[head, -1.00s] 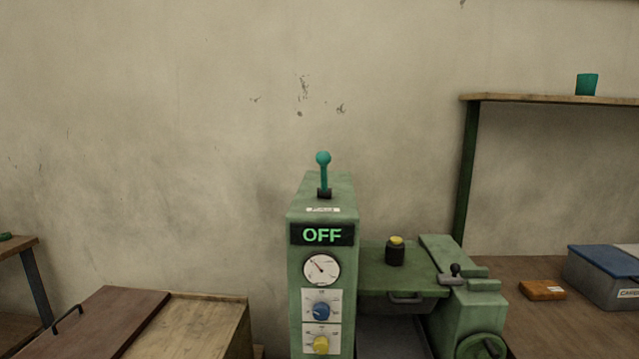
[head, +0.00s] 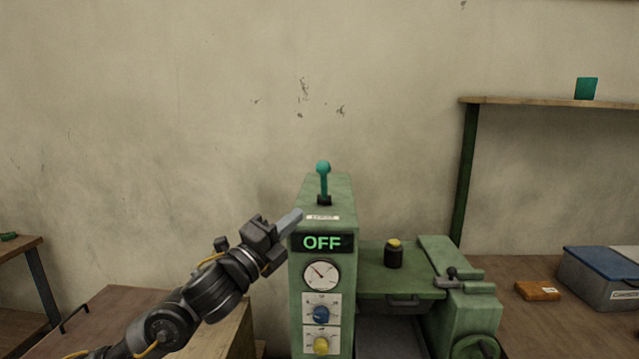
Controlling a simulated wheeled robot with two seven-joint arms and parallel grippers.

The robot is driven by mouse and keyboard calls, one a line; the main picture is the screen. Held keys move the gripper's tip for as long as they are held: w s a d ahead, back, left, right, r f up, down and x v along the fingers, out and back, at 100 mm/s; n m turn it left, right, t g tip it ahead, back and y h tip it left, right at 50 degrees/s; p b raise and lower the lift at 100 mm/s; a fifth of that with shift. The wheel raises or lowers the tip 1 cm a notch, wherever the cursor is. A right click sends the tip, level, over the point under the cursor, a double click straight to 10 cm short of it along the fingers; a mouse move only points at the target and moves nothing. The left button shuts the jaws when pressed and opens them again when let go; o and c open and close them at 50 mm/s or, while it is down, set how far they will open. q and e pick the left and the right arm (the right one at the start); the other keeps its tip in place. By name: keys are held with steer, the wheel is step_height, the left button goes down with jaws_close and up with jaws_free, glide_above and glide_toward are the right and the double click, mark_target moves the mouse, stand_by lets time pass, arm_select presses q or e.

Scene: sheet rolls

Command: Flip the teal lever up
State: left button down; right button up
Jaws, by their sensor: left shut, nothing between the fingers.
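The teal lever (head: 323,182) has a round knob and stands upright from a black base on top of the green control column. A display reading OFF (head: 322,242) is on the column's front. My left gripper (head: 296,217) comes in from the lower left. It is shut and empty, with its fingertips by the column's upper left edge, below and left of the lever and apart from it. I cannot tell whether the fingertips touch the column. My right gripper is not in view.
The column carries a gauge (head: 321,275), a blue knob (head: 321,314) and a yellow knob (head: 321,345). A black post with a yellow top (head: 394,253) stands on the green machine at right. A wooden box (head: 237,333) lies left. Space above the lever is clear.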

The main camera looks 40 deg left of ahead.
mark_target(324, 183)
arm_select(q)
steer(key=shift+w+a+f, duration=0.1)
steer(key=p+x, duration=0.1)
steer(key=x, duration=0.3)
steer(key=a+p+x, duration=0.1)
steer(key=x, duration=0.3)
steer(key=p+x, duration=0.1)
steer(key=x, duration=0.3)
steer(key=shift+a+r+p, duration=0.35)
steer(key=shift+a+p, duration=0.05)
steer(key=shift+w+a, duration=0.3)
steer(key=shift+a, duration=0.1)
